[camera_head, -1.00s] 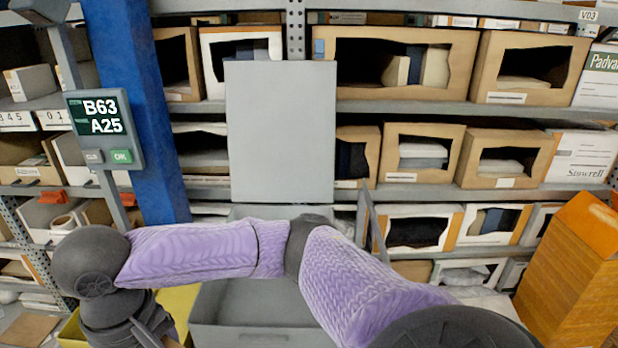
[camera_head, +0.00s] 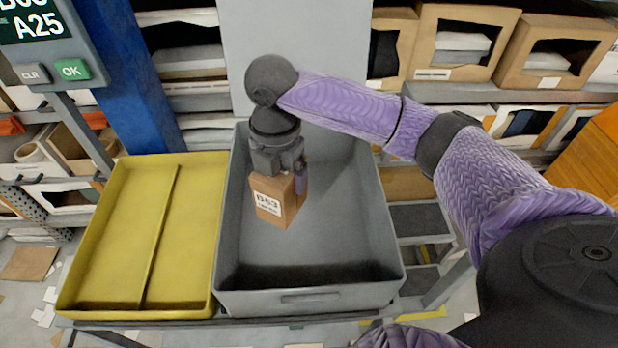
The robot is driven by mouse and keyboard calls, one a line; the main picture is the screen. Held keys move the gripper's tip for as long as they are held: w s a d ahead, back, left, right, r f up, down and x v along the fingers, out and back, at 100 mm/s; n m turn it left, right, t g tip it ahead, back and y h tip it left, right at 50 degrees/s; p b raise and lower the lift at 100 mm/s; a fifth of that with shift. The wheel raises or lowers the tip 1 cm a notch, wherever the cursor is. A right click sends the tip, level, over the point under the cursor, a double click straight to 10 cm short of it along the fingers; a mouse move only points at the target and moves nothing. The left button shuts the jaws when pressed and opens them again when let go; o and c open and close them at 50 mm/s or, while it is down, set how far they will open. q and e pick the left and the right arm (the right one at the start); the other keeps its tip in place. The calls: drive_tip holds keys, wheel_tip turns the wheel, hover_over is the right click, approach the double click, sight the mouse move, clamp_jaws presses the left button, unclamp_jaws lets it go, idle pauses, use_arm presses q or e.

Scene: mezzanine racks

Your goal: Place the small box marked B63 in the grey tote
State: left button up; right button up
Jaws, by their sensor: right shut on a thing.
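The small brown box (camera_head: 271,205) has a white label that reads B63. My right gripper (camera_head: 284,178) is shut on its top and holds it upright inside the outline of the grey tote (camera_head: 305,303). I cannot tell how high the box is above the tote floor. The tote looks empty apart from the held box. My right arm comes in from the right, over the tote's far right rim. My left gripper is not in view.
A yellow tray (camera_head: 186,314) with a divider stands left of the tote and looks empty. A display (camera_head: 50,45) reading A25 with an OK button is at the upper left, beside a blue post (camera_head: 122,75). Racks with boxes (camera_head: 455,42) stand behind.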

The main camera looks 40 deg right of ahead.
drive_tip(key=f+n, duration=0.1)
drive_tip(key=f+n+b, duration=0.1)
drive_tip(key=n, duration=0.1)
drive_tip(key=d+f+n, duration=0.1)
drive_tip(key=shift+w, duration=0.25)
drive_tip(key=shift+w+d+f+n+b, duration=0.15)
drive_tip(key=shift+f+n+b, duration=0.15)
drive_tip(key=shift+n, duration=0.8)
wheel_tip(320, 180, down, 10)
drive_tip(key=b, duration=0.4)
drive_tip(key=shift+f, duration=0.1)
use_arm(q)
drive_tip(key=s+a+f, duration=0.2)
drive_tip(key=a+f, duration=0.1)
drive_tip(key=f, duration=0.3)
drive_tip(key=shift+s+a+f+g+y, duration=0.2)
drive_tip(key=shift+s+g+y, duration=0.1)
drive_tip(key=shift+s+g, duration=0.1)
use_arm(e)
drive_tip(key=o, duration=1.3)
drive_tip(key=shift+c, duration=0.2)
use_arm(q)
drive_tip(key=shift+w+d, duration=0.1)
